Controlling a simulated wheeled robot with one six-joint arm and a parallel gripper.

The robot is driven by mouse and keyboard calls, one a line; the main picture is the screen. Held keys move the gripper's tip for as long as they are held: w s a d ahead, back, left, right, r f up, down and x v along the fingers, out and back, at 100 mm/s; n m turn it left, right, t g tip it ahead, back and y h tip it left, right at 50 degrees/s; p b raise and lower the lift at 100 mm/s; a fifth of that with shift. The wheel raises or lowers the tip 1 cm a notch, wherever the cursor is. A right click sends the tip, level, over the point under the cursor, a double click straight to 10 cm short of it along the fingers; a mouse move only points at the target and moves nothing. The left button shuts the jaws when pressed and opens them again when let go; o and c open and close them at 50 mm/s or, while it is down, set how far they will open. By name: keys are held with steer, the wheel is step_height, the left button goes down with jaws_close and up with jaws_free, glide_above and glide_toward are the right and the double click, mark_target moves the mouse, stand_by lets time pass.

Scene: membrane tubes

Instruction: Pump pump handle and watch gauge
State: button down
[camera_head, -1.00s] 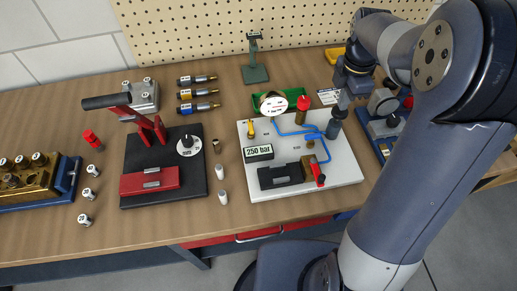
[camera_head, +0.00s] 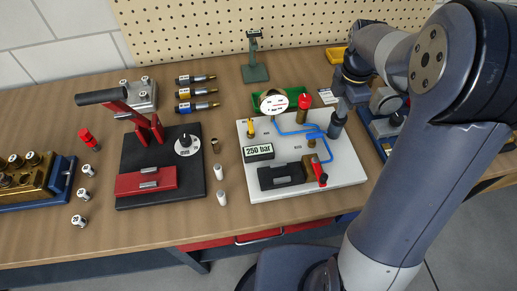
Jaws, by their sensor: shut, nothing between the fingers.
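A white board (camera_head: 345,188) carries blue tubing (camera_head: 290,131), a round white gauge (camera_head: 273,103) at its back and a "250 bar" label (camera_head: 258,152). The gauge reading is too small to make out. I cannot tell for certain which part is the pump handle. My gripper (camera_head: 341,110) is shut and empty. It points down over the board's back right, close above a dark blue cylinder (camera_head: 336,128); I cannot tell whether they touch.
A black base with a red lever (camera_head: 122,103) and dial (camera_head: 187,145) stands to the left. A red knob (camera_head: 304,101) rises near my gripper. Small white vials (camera_head: 222,198) stand between the bases. My arm fills the right side.

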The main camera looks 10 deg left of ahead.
step_height(320, 180, up, 7)
steer(key=p, duration=0.6)
steer(key=shift+r, duration=0.1)
stand_by(1.1)
